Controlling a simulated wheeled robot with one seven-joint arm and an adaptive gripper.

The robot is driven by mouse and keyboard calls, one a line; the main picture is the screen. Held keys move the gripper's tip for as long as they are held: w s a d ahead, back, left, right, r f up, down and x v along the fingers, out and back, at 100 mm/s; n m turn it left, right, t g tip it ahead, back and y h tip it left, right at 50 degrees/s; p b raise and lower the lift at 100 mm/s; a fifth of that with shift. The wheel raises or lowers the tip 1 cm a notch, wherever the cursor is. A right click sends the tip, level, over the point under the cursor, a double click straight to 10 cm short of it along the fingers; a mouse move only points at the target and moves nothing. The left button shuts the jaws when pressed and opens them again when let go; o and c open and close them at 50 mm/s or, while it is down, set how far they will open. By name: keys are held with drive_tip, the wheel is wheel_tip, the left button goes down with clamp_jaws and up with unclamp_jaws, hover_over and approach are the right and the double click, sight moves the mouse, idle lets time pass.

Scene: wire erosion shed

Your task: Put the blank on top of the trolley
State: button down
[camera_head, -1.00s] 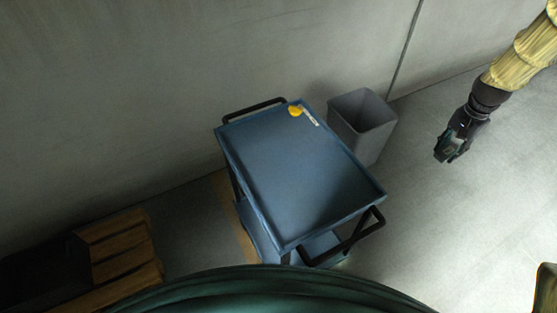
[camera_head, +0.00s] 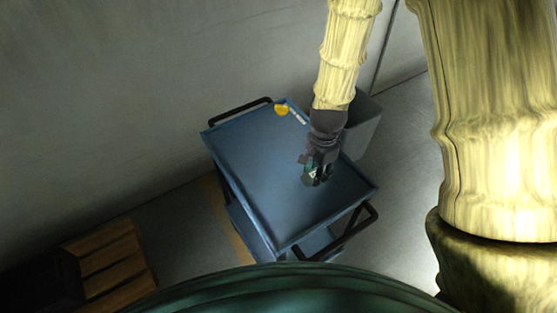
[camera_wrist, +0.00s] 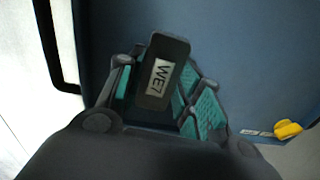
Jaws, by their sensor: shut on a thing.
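In the head view the blank is mostly hidden by the fingers. The trolley (camera_head: 265,190) is blue with a rimmed flat top and black handles. My gripper is over the right part of the top. I cannot tell whether the blank touches the surface.
A yellow item (camera_head: 281,110) and a small white strip (camera_head: 298,117) lie at the top's far corner. A grey bin (camera_head: 362,130) stands behind the trolley, partly hidden by my arm. A wooden pallet (camera_head: 110,262) is at lower left. The top's left and middle are clear.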

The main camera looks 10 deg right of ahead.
drive_tip(key=shift+n, duration=0.4)
drive_tip(key=s+a, duration=0.4)
drive_tip(key=a, duration=0.1)
drive_tip(key=s+a, duration=0.3)
drive_tip(key=shift+f, duration=0.25)
drive_tip(key=p, duration=0.3)
hover_over(300, 169)
drive_tip(key=shift+s+f, duration=0.1)
drive_tip(key=shift+f, duration=0.65)
drive_tip(key=shift+f+p, duration=0.5)
drive_tip(key=shift+f, duration=1.25)
drive_tip(key=shift+f, duration=0.15)
drive_tip(key=c, duration=1)
unclamp_jaws()
drive_tip(key=shift+o, duration=0.2)
wheel_tip(300, 169, up, 12)
drive_tip(key=b, duration=0.2)
